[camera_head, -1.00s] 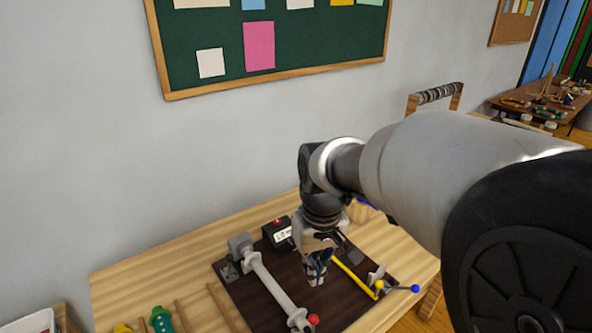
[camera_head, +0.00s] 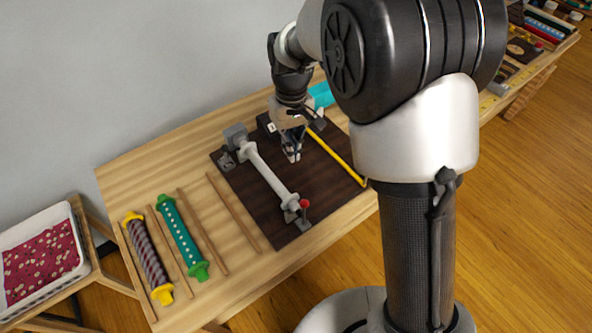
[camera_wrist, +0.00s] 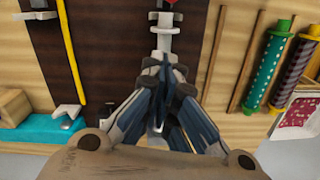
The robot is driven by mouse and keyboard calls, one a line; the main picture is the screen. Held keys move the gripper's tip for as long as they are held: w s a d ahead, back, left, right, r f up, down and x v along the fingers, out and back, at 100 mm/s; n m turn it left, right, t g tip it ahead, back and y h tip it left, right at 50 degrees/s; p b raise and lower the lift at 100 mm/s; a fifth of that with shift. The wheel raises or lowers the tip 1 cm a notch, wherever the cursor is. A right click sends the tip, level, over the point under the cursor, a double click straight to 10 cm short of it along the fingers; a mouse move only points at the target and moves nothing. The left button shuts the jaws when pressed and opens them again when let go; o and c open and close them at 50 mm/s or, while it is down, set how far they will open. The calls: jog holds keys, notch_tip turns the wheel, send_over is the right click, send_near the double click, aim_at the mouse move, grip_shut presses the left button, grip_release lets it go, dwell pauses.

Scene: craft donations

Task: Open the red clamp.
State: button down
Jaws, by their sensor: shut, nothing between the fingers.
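The red clamp (camera_head: 304,203) has a small red ball knob. It sits at the near end of a pale roller bar (camera_head: 266,172) on a dark brown board (camera_head: 315,185). In the wrist view a bit of the clamp's red (camera_wrist: 171,2) shows at the top edge. My gripper (camera_head: 293,158) points down over the board, right of the bar and well behind the red clamp. Its fingers are together and empty; they also show in the wrist view (camera_wrist: 160,80). I cannot tell how the clamp's jaw stands.
A yellow rod (camera_head: 338,156) lies on the board's right side. Its blue-knobbed clamp is hidden by my arm. Two patterned rollers, one striped (camera_head: 147,258) and one teal (camera_head: 182,237), lie between wooden strips at left. A white bin (camera_head: 45,255) stands left of the table (camera_head: 140,170).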

jog(key=s+d+f+b, duration=0.1)
jog(key=s+f+b, duration=0.2)
jog(key=f, duration=0.7)
jog(key=shift+s+d+f+b, duration=0.2)
jog(key=shift+s+b, duration=0.15)
jog(key=shift+s, duration=0.25)
